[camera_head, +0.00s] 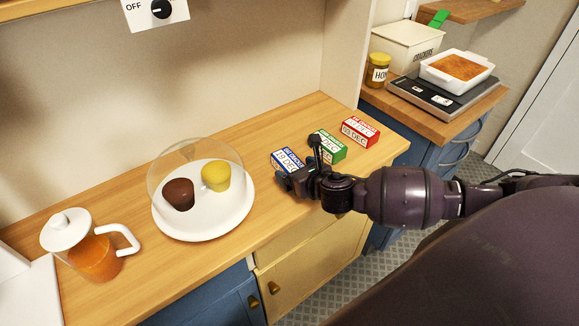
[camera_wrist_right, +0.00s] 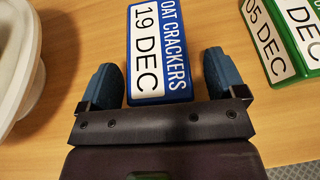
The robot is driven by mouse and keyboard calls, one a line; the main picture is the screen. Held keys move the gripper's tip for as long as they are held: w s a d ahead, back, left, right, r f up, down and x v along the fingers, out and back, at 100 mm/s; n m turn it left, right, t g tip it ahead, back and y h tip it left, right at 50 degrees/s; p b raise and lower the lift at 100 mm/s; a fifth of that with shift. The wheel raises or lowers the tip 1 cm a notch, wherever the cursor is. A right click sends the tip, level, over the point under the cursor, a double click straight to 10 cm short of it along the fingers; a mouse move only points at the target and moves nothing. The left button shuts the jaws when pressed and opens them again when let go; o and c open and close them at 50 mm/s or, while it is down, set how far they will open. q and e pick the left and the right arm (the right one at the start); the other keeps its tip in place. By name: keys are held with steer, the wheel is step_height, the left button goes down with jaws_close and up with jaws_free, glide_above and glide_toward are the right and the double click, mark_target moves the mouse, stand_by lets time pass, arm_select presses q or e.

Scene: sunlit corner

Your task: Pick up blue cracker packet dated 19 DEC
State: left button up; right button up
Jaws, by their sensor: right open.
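The blue oat cracker packet dated 19 DEC (camera_head: 286,160) lies on the wooden counter, left of a green and a red packet. In the right wrist view the blue packet (camera_wrist_right: 159,45) lies with its near end between the two open fingers of my right gripper (camera_wrist_right: 164,82), with a gap on each side. My right gripper (camera_head: 300,177) reaches in from the right in the head view and partly hides the near side of the packets. My left gripper is not in view.
The green packet (camera_head: 330,148), reading 05 DEC in the wrist view (camera_wrist_right: 290,35), is close on the right. The red packet (camera_head: 360,130) is beyond it. A white cake stand (camera_head: 203,222) with a clear dome and two muffins stands left. A jug (camera_head: 95,252) is farther left.

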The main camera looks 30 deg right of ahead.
steer(key=c, duration=1.1)
